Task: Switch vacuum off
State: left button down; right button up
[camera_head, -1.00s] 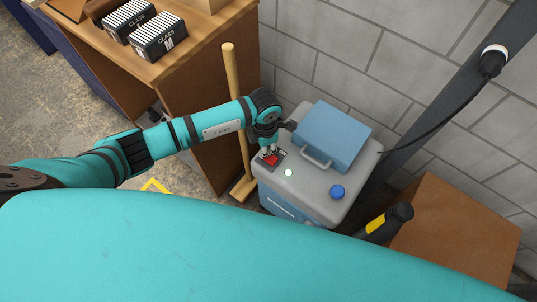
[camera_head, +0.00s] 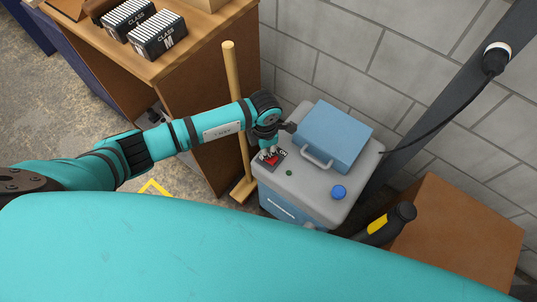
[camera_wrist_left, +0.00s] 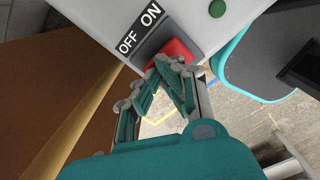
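The vacuum (camera_head: 305,188) is a grey-topped unit with a blue box and handle on its lid. Its red rocker switch (camera_head: 271,160) sits in a dark plate at the top's left corner and also shows in the left wrist view (camera_wrist_left: 176,50), beside an OFF/ON label (camera_wrist_left: 138,29). The small indicator light (camera_head: 289,173) is dark green and unlit. My left gripper (camera_head: 267,151) is at the switch, its fingertips together and empty in the left wrist view (camera_wrist_left: 172,66); whether they touch the rocker is unclear. My right gripper is out of view.
A blue knob (camera_head: 338,192) is on the vacuum's top. A wooden broom (camera_head: 237,110) stands between vacuum and wooden desk (camera_head: 195,60). A brown box (camera_head: 455,235) is at right, a block wall behind. A black cable (camera_head: 445,125) runs to a wall post.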

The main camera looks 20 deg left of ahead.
pick_arm(q)
jog(key=shift+r+p, duration=1.3)
jog(key=shift+r, duration=0.15)
notch_tip(320, 180, up, 3)
jog(key=shift+f+p, duration=0.15)
jog(key=shift+p, duration=0.9)
jog(key=shift+r+p, duration=0.4)
jog(key=shift+r, duration=0.2)
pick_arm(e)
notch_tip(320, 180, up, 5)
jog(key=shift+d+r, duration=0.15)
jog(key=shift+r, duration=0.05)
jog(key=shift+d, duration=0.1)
